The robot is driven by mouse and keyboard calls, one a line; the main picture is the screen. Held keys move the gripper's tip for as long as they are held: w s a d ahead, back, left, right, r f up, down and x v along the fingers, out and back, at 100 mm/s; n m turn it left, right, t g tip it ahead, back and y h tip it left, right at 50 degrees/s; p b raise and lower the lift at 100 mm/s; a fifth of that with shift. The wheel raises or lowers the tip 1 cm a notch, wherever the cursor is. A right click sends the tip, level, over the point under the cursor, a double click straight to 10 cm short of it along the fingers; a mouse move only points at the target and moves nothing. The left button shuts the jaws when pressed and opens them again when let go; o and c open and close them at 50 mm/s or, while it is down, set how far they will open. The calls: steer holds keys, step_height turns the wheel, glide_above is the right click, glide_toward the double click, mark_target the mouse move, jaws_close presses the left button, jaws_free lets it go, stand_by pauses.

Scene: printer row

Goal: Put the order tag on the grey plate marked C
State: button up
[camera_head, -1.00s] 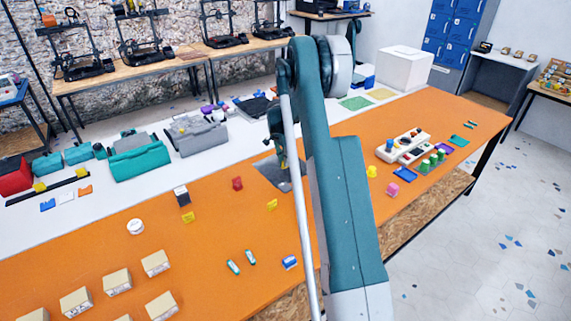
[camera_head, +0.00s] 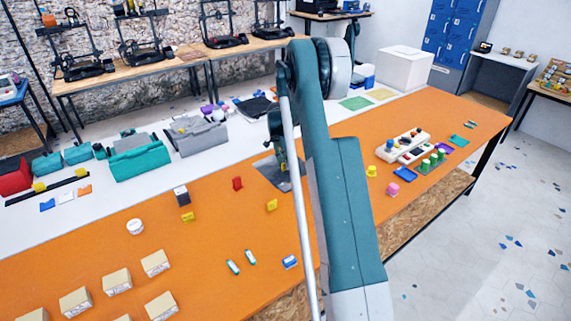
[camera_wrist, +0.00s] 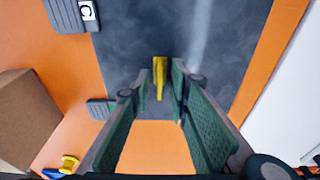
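A small yellow piece (camera_wrist: 160,75), which may be the order tag, stands narrow between my fingertips in the wrist view, over a dark grey mat. My gripper (camera_wrist: 163,72) has its two green fingers on either side of it, with a slim gap on the right side. In the head view my gripper (camera_head: 279,160) is low over the mat (camera_head: 268,173), and the yellow piece is not clearly visible there. The grey plate marked C (camera_wrist: 66,14) lies at the upper left of the wrist view, cut off by the frame edge, away from my fingers.
Another grey plate (camera_wrist: 100,108) is partly hidden by the left finger. A brown box (camera_wrist: 25,115) stands at the left of the wrist view. A red piece (camera_head: 237,184) and a yellow piece (camera_head: 271,204) lie on the orange table near the mat. Cardboard boxes (camera_head: 117,280) stand front left.

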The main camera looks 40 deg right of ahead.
steer(key=shift+r, duration=0.15)
step_height(320, 180, up, 12)
steer(key=a+p, duration=0.1)
steer(key=shift+a, duration=0.4)
stand_by(0.7)
steer(key=s+a+r+n+t, duration=0.2)
steer(key=s+a+r+n, duration=0.2)
steer(key=s+a+r, duration=0.65)
steer(key=s+a+r+n+t, duration=0.1)
steer(key=s+a+r+n, duration=0.45)
steer(key=a+r, duration=0.8)
steer(key=s+a+n+t, duration=0.2)
steer(key=s+a+n, duration=0.2)
steer(key=s+a, duration=1)
steer(key=s+a+f+n+t+y, duration=0.1)
steer(key=s+a+f+n, duration=0.1)
steer(key=s, duration=0.6)
steer(key=s+a+f+n+t, duration=0.1)
steer(key=s+a+f+n, duration=0.1)
steer(key=s, duration=0.6)
steer(key=shift+a+f+y, duration=0.2)
steer(key=shift+a+y, duration=0.2)
steer(key=shift+a, duration=0.2)
